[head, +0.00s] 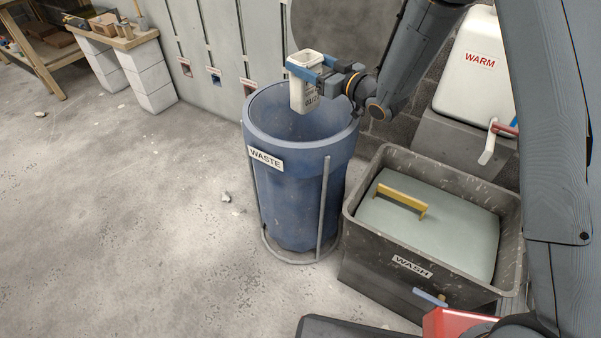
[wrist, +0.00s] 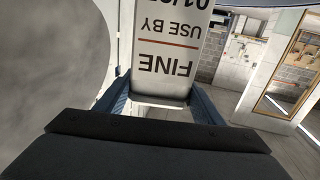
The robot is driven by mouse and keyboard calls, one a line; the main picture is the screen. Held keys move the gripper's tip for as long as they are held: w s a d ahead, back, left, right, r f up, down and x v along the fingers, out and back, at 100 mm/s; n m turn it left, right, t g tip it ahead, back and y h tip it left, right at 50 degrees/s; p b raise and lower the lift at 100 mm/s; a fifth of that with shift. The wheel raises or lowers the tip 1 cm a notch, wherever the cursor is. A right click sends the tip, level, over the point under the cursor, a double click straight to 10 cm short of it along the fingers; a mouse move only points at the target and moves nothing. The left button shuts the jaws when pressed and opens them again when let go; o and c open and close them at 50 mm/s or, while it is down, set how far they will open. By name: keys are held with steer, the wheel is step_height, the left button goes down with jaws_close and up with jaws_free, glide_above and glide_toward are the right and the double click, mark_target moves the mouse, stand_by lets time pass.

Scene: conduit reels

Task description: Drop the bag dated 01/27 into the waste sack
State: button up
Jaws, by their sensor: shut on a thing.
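My gripper (head: 314,69) is shut on a white bag (head: 301,94) and holds it upright over the open mouth of the waste sack. The bag's lower end is around the level of the sack's rim. In the wrist view the bag (wrist: 165,60) sits between both fingers, its label upside down, reading FINE, USE BY and a date starting 01/; the rest is cut off. The waste sack (head: 290,205) is blue, open at the top, labelled WASTE and held in a grey metal frame. Its bottom inside is hidden.
A wooden bench on white blocks (head: 150,85) is far left. Floor at left is mostly clear.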

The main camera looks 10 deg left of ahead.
steer(key=shift+f+b, duration=1.5)
steer(key=shift+f, duration=1.2)
steer(key=o, duration=2)
steer(key=shift+c, duration=0.2)
steer(key=shift+d, duration=0.15)
steer(key=v, duration=0.7)
steer(key=shift+s+d, duration=0.2)
steer(key=shift+d, duration=0.05)
